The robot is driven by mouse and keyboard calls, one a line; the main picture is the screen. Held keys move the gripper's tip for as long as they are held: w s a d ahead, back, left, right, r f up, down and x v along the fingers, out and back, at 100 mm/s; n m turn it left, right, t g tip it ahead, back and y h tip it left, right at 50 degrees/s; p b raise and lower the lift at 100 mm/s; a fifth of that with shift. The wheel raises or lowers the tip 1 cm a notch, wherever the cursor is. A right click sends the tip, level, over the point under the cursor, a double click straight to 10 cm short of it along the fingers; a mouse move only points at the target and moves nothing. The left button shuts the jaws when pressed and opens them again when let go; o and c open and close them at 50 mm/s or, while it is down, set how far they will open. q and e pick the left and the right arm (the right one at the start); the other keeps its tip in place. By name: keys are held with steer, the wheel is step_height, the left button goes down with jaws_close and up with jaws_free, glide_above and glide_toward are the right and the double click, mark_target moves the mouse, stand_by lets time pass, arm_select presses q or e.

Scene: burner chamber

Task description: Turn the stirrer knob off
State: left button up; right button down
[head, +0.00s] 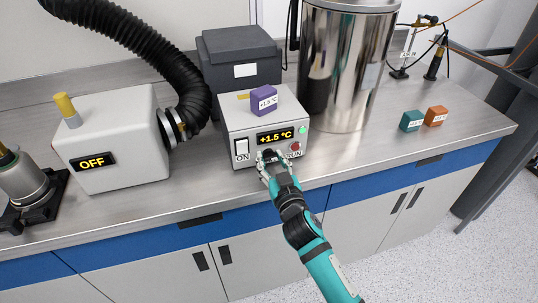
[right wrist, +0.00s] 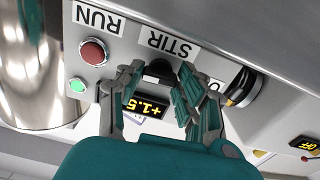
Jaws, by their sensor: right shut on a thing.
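The stirrer knob (right wrist: 159,72) is a small black knob below the upside-down STIR label (right wrist: 168,43) in the right wrist view. It sits on the front of a light grey control box (head: 227,125), which reads +1.5 °C. My right gripper (head: 268,163) is at the lower front of this box in the head view. In the right wrist view my right gripper (right wrist: 158,80) has its fingers closed on both sides of the knob. The fingers hide part of the knob, and I cannot tell its setting. My left gripper is not in view.
A red button (head: 295,146) and a lit green light (head: 303,130) are right of the display. A purple block (head: 264,99) sits on top. A steel cylinder (head: 345,70) and a white OFF box (head: 130,150) flank it.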

steer(key=n, duration=0.4)
steer(key=shift+n+p, duration=0.3)
steer(key=shift+p, duration=0.1)
steer(key=n, duration=0.2)
steer(key=shift+n, duration=0.4)
steer(key=n+p, duration=0.1)
steer(key=n, duration=0.4)
steer(key=shift+r+p, duration=0.1)
steer(key=shift+p, duration=0.2)
steer(key=n, duration=0.3)
steer(key=shift+n+p, duration=0.3)
steer(key=shift+n, duration=0.1)
steer(key=c, duration=0.5)
jaws_free()
steer(key=shift+f, duration=0.2)
